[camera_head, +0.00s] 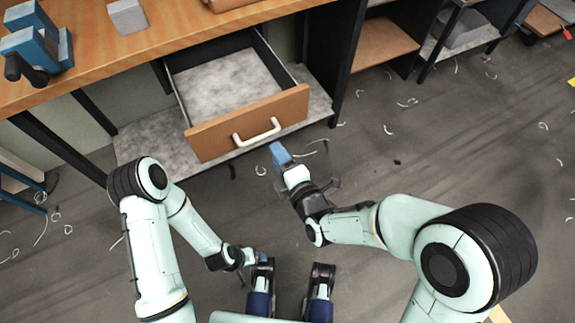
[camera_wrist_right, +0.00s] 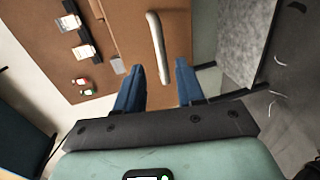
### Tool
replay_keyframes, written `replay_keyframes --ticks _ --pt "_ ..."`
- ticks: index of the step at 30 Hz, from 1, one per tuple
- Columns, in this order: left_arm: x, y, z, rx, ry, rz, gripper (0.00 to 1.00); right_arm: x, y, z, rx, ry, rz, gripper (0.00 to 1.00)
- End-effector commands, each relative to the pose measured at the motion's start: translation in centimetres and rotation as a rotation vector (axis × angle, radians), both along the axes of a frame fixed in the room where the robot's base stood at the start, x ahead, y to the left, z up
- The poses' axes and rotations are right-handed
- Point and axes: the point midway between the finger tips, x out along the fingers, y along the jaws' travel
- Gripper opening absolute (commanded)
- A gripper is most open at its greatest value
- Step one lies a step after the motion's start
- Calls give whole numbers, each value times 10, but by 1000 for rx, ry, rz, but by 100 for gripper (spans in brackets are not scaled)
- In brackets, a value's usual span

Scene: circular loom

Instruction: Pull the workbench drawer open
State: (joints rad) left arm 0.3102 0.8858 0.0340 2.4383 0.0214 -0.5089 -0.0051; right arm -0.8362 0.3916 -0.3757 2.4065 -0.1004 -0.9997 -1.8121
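The workbench (camera_head: 170,35) has a wooden top across the upper left of the head view. Its drawer (camera_head: 247,122) stands well out from the bench, and the empty grey inside shows. The white bar handle (camera_head: 257,133) is on the wooden drawer front; it also shows in the right wrist view (camera_wrist_right: 156,45). My right gripper (camera_head: 279,152) is just below and right of the handle, apparently apart from it. In the right wrist view its two blue fingers are spread, with the handle ahead of the gap. My left gripper (camera_head: 262,257) is low, away from the drawer; its opening is unclear.
A blue tool (camera_head: 38,45) and a grey block (camera_head: 127,16) are on the bench top. A grey lower shelf (camera_head: 145,145) lies under the drawer. Open shelving (camera_head: 385,45) stands to the right. The floor (camera_head: 420,150) before the drawer is mostly free, with scattered thread scraps.

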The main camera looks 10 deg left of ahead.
Motion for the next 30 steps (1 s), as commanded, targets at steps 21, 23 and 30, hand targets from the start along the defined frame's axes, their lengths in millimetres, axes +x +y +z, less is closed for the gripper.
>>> replay_keyframes --ticks 21,23,30 --pt "-10 -4 7 -12 26 -10 84 -36 -25 9 0 -1 -1 38" --pt "-9 -4 7 -12 26 -10 84 -36 -25 9 0 -1 -1 38" --pt "-10 -5 11 -13 26 -10 84 -35 -28 4 7 34 -14 38"
